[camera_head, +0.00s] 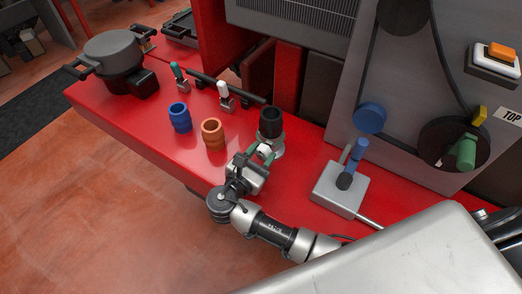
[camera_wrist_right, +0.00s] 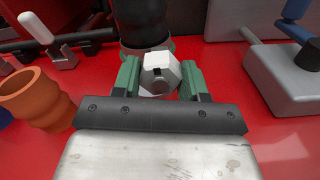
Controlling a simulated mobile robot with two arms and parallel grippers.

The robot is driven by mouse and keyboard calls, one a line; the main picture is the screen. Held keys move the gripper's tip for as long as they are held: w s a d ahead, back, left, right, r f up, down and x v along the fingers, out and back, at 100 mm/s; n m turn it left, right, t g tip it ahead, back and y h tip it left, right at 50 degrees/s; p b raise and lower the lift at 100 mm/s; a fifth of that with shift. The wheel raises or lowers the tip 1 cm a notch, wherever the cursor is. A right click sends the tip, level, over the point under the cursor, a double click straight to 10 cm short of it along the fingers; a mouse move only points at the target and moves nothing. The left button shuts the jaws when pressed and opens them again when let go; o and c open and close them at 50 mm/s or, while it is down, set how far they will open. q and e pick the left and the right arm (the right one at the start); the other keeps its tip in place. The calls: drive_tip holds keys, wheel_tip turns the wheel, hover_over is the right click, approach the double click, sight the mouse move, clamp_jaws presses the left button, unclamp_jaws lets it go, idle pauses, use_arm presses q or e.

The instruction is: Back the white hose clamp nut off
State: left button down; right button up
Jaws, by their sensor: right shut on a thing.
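The white hose clamp nut (camera_wrist_right: 158,66) is a faceted white piece with a dark slot, in the middle of the right wrist view. It sits in front of the black hose piece (camera_wrist_right: 140,22). My right gripper (camera_wrist_right: 160,76) is shut on the nut, with one green finger at each side of it. In the head view my right gripper (camera_head: 265,152) is at the foot of the black hose piece (camera_head: 271,122), which stands upright on a pale base. The gripper mostly hides the nut there. My left gripper is not in view.
An orange ribbed coupling (camera_head: 212,133) and a blue one (camera_head: 179,117) stand left of my right gripper on the red surface (camera_head: 140,118). A grey box with a blue lever (camera_head: 340,187) is to the right. White-handled (camera_head: 224,92) and green-handled (camera_head: 178,75) pieces stand behind.

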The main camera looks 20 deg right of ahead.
drive_tip(key=n+p, duration=0.2)
drive_tip(key=p, duration=0.1)
drive_tip(key=n+p, duration=0.2)
drive_tip(key=p, duration=0.2)
drive_tip(key=shift+r, duration=0.3)
drive_tip(key=shift+f+n+p, duration=0.25)
drive_tip(key=shift+n+p, duration=0.85)
drive_tip(key=o, duration=0.9)
drive_tip(key=shift+o, duration=0.2)
drive_tip(key=b+v, duration=0.2)
drive_tip(key=v, duration=0.8)
drive_tip(key=shift+a+f+b, duration=0.1)
drive_tip(key=shift+f+b, duration=0.05)
drive_tip(key=shift+b, duration=0.25)
drive_tip(key=shift+s+a, duration=0.25)
drive_tip(key=shift+s, duration=0.05)
